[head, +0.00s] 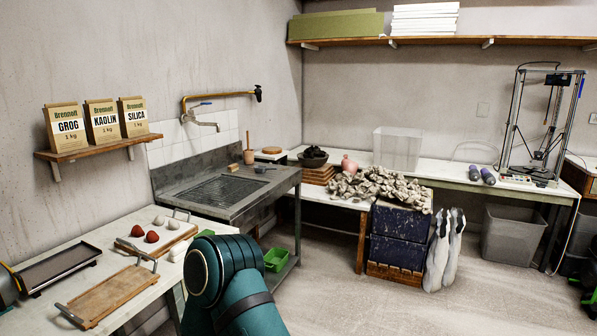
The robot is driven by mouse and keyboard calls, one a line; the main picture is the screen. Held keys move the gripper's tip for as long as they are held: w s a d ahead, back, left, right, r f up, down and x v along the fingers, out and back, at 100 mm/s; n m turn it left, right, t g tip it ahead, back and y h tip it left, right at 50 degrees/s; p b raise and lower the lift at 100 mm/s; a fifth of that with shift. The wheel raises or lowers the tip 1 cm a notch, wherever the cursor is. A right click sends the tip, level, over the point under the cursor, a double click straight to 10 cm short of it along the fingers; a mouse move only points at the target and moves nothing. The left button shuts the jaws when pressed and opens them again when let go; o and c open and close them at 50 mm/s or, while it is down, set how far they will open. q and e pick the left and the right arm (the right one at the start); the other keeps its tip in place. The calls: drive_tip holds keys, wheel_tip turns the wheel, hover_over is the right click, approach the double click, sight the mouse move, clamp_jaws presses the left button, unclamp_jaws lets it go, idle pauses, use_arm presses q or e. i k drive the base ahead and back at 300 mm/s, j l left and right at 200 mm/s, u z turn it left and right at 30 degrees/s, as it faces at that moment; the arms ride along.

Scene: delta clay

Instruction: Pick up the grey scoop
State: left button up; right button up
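A small dark grey item (264,169) lies on the back right part of the grey sink unit's top (285,177). It looks like a scoop with a short handle, but it is too small to be sure. Nothing touches it. A teal link of my own arm stands in the lower middle of the head view, well in front of the sink unit. Neither of my grippers shows.
A wooden pestle-like tool (249,150) and a round wooden-topped item (270,150) stand near the sink's back edge. A tap (205,123) overhangs the basin. A white table (50,246) with trays and balls is at left. Open floor (400,310) lies right.

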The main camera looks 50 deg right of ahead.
sight(259, 169)
drive_tip(key=z, duration=1.55)
drive_tip(key=i+l+z, duration=0.3)
drive_tip(key=i, duration=0.7)
drive_tip(key=i+z, duration=0.25)
drive_tip(key=i, duration=0.75)
drive_tip(key=i+l+u, duration=0.1)
drive_tip(key=i, duration=1.35)
